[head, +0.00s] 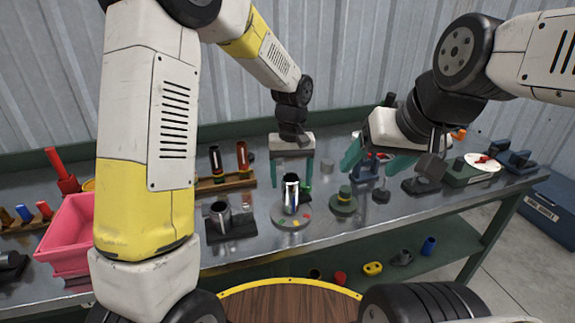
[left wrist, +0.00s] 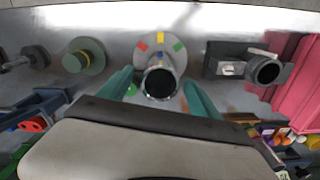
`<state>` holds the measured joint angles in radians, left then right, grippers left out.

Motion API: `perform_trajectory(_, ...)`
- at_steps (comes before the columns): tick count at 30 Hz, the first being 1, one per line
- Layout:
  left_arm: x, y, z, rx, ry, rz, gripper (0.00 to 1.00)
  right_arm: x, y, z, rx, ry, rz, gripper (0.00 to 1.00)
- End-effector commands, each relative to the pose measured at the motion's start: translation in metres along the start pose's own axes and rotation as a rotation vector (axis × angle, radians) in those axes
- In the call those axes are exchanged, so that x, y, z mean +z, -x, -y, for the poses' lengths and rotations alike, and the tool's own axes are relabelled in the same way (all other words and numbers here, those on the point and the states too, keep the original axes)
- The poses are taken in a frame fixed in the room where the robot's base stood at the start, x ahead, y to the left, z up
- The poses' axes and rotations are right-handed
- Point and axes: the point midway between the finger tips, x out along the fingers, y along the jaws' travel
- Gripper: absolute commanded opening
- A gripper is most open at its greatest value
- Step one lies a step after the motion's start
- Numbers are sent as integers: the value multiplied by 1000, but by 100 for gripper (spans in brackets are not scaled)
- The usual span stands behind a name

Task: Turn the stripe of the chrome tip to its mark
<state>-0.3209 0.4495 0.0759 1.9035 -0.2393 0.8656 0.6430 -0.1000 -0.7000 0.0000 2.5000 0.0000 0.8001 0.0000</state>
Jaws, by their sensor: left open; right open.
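The chrome tip (head: 291,193) stands upright on a round grey disc (head: 282,224) with coloured marks round it. In the left wrist view the tip (left wrist: 160,82) is seen from above with its dark open mouth; yellow, red and green patches show on the disc (left wrist: 146,60). A small blue patch shows beside the tip; I cannot tell whether it is the stripe or a mark. My left gripper (head: 292,174) is open above the tip, its teal fingers either side, apart from it. My right gripper (head: 374,162) is open and empty, further right over the bench.
A dark block with a metal pipe (head: 220,214) stands left of the disc, and a green round base (head: 344,203) right of it. A pink bin (head: 66,232) is at the left. A wooden rack (head: 226,182) holds tubes behind.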

Motion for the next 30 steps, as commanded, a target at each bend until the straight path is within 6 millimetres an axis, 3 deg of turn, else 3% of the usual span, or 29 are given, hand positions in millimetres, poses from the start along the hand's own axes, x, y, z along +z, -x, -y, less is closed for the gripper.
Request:
perform_trajectory(12,0,-59,1,-1,0,1,73,0,0,0,0,0,0,70)
perform_trajectory(24,0,-67,1,1,0,-1,73,0,0,0,0,0,0,70)
perform_trajectory(30,0,-66,1,1,0,-1,36,0,0,0,0,0,0,70)
